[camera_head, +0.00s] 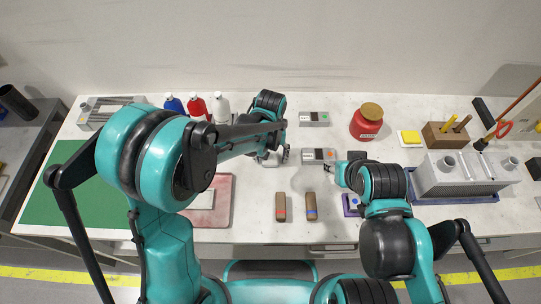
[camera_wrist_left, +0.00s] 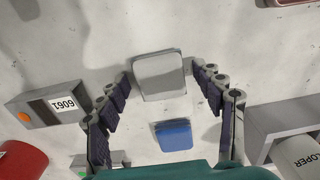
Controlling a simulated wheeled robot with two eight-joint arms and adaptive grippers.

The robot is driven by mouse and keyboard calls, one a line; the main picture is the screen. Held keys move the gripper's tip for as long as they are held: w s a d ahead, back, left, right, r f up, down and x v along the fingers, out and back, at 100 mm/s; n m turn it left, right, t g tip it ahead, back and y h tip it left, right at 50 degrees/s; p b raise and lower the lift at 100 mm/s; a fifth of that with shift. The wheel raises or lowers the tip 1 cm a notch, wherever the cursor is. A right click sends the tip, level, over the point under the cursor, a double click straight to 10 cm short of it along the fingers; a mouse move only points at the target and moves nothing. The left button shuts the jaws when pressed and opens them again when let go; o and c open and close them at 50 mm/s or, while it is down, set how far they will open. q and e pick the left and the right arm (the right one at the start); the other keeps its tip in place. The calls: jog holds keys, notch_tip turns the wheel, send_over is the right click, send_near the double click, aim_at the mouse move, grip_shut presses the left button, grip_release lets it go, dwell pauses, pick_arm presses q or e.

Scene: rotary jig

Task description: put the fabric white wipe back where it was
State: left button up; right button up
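The white wipe (camera_wrist_left: 158,76) is a pale, squarish folded pad in the left wrist view. A blue folded wipe (camera_wrist_left: 173,135) lies on the table beside the white one, farther from me. My right gripper (camera_head: 341,172) hangs right of the middle; its opening is too small to read.
A white bottle (camera_wrist_left: 302,156) stands in a grey holder on the other side. Two brown-handled blocks (camera_head: 280,207) lie at the front. A red jar (camera_head: 367,122) stands behind.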

aim_at(270, 158)
pick_arm(q)
notch_tip(270, 158, up, 12)
jog(key=p, duration=0.4)
jog(key=s+a+r+t, duration=0.3)
jog(key=s+a, duration=0.3)
jog(key=a, duration=0.3)
jog(key=s+a+r+t, duration=0.4)
jog(key=s+a, duration=0.2)
jog(key=a, duration=0.2)
jog(key=shift+a, duration=0.4)
jog(key=shift+f, duration=0.1)
